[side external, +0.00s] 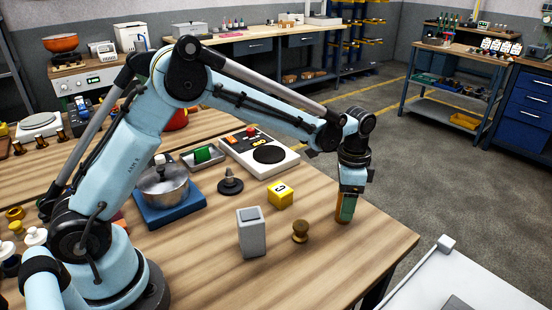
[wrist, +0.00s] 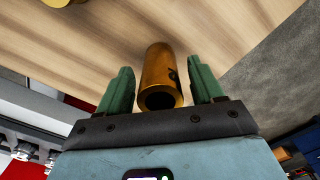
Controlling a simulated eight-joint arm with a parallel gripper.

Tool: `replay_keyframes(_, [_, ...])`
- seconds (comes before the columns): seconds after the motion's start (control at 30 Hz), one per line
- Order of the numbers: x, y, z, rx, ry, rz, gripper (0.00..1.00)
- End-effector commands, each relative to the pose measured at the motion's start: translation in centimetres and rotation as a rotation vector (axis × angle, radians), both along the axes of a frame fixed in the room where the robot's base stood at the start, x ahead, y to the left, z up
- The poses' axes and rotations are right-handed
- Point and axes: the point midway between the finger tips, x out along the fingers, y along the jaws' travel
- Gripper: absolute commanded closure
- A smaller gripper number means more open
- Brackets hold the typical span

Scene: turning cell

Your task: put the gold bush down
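The gold bush (side external: 342,217) is at the right end of the wooden table, its lower end at the table top as far as I can tell. In the side view my gripper (side external: 346,206) points down and hides the bush's upper part.
A gold-brown knob-shaped part (side external: 300,232) stands left of the bush. The table's right edge is close to the bush. Bare wood (side external: 345,260) lies in front.

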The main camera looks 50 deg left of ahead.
Motion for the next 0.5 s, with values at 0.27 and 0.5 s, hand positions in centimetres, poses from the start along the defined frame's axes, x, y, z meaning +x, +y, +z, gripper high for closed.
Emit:
replay_keyframes(0.27, [0.0, 0.0, 0.5, 0.000, 0.000, 0.000, 0.33])
replay_keyframes(0.5, [0.0, 0.0, 4.2, 0.000, 0.000, 0.000, 0.33])
